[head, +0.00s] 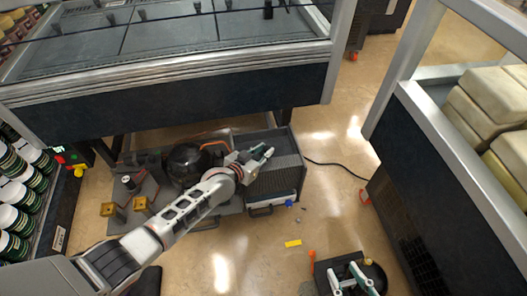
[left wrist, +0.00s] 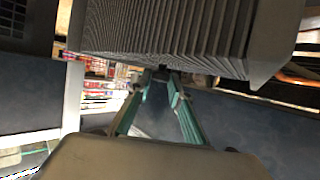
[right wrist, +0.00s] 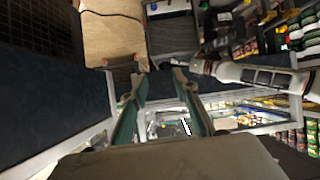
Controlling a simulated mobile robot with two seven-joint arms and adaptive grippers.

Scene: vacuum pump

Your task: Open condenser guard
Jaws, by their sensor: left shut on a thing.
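The condenser (head: 278,172) is a grey, finned, box-shaped block at the right end of the unit under the display case. Its fins (left wrist: 165,32) fill the top of the left wrist view. I cannot clearly tell the guard from the rest of this block. My left gripper (head: 262,155) is at the upper left part of the block; its fingers (left wrist: 160,76) come together at the block's lower edge, shut on what seems to be the guard's edge. The exact contact is hidden. My right gripper (head: 352,272) is at the lower right, its fingers (right wrist: 158,72) apart and empty.
A black round compressor (head: 187,163) sits left of the condenser. A black cable (head: 335,165) runs right across the floor. A yellow piece (head: 293,243) lies on open floor. A dark device (head: 372,272) is beside my right gripper. A freezer case (head: 425,170) stands at right.

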